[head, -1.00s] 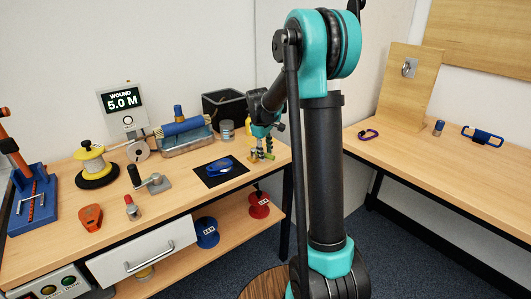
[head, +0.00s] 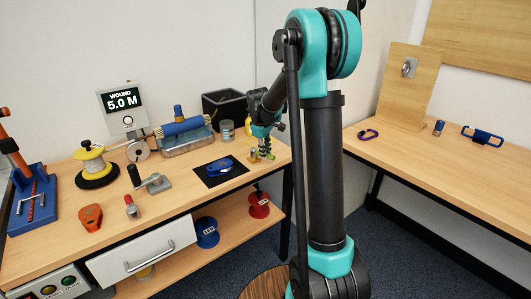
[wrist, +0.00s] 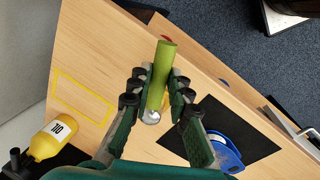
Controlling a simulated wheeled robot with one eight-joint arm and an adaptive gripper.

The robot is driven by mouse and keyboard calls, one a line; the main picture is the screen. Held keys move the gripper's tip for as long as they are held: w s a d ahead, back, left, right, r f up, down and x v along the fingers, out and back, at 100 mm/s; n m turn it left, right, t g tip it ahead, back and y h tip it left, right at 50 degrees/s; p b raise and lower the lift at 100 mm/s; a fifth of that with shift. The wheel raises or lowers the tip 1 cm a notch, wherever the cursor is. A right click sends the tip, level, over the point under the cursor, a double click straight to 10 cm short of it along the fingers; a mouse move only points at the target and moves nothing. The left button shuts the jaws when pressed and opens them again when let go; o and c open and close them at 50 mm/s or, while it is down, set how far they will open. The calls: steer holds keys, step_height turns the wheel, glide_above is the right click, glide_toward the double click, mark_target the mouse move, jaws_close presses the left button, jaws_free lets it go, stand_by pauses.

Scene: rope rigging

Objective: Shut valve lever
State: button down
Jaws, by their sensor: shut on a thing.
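I cannot tell whether the cylinder is loose or fixed to something beneath. A small lever with a black grip on a grey block (head: 156,184) stands mid-bench, well left of my gripper. It may be the valve lever; its label is not readable.
A black mat (head: 209,181) with a blue metal-and-plastic piece (head: 220,168) lies left of my gripper. A yellow bottle (wrist: 52,138) and a yellow outlined rectangle (wrist: 83,96) are nearby. A black bin (head: 222,108) and a tin (head: 227,130) stand behind. The bench edge is close.

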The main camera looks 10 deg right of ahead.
steer(key=shift+d, duration=0.1)
steer(key=n, duration=0.2)
steer(key=w+d+n, duration=0.1)
steer(key=shift+w+n+y, duration=0.3)
steer(key=shift+n, duration=0.1)
steer(key=w+n, duration=0.2)
steer(key=n, duration=0.1)
steer(key=shift+d+n+t+y, duration=0.3)
steer(key=shift+d, duration=0.05)
steer(key=w+n, duration=0.1)
steer(key=n, duration=0.1)
steer(key=shift+w+n+y, duration=0.15)
steer(key=shift+n+y, duration=0.15)
steer(key=shift+w+a+n+y, duration=0.15)
steer(key=shift+w+n, duration=0.35)
steer(key=shift+n, duration=0.45)
steer(key=shift+w+a+n+y, duration=0.15)
steer(key=shift+w+n, duration=0.35)
steer(key=shift+n, duration=0.45)
steer(key=c, duration=1.4)
jaws_free()
